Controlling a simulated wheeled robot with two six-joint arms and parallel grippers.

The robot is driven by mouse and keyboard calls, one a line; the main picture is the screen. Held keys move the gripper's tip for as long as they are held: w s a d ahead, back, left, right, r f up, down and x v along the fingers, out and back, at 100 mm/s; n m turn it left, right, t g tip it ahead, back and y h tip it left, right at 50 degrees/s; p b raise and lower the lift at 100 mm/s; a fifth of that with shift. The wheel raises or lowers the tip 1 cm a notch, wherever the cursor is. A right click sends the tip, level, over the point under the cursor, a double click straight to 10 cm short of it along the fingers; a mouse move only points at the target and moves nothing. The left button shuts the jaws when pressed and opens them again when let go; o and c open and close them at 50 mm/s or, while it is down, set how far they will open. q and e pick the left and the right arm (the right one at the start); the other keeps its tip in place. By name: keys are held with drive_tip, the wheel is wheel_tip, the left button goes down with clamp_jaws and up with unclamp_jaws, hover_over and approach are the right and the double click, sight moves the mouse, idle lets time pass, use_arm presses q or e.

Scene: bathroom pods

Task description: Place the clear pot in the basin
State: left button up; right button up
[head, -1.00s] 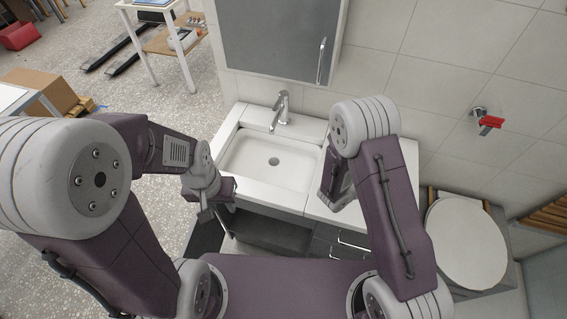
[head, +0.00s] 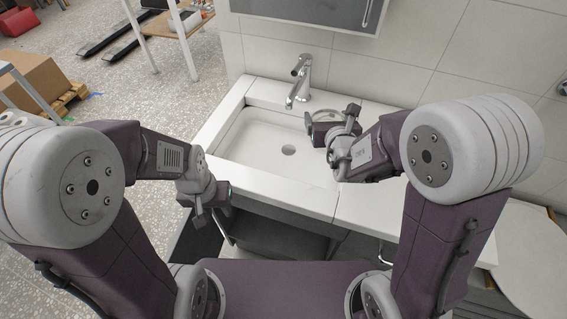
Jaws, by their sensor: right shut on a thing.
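The white basin (head: 240,151) is sunk in the counter below the tap, and its floor around the drain is empty. My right gripper (head: 332,117) is over the basin's back right edge. It is shut on the clear pot (head: 326,114), whose see-through rim shows between the fingers. The fingers and wrist hide the rest of the pot, and I cannot tell whether it touches anything below. My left gripper (head: 208,212) hangs in front of the counter's front left edge, away from the pot. I cannot tell how far its fingers are apart.
The chrome tap (head: 300,80) stands behind the basin, left of my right gripper. A grey wall cabinet (head: 315,14) hangs above. White counter (head: 345,203) extends right of the basin. A white toilet lid (head: 535,255) is at the far right.

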drive_tip(key=a+p, duration=0.1)
drive_tip(key=p, duration=0.1)
drive_tip(key=w+p, duration=0.1)
drive_tip(key=p, duration=0.1)
drive_tip(key=shift+a+f, duration=0.1)
drive_tip(key=shift+a, duration=0.3)
drive_tip(key=w+a+f, duration=0.1)
drive_tip(key=a+f, duration=0.2)
drive_tip(key=w+a+f, duration=0.2)
drive_tip(key=f, duration=0.2)
drive_tip(key=w+a+f, duration=0.1)
drive_tip(key=a+f, duration=0.2)
drive_tip(key=shift+w+a+f+b, duration=0.2)
drive_tip(key=shift+a+f+b, duration=0.15)
drive_tip(key=shift+b, duration=0.05)
drive_tip(key=shift+f, duration=0.15)
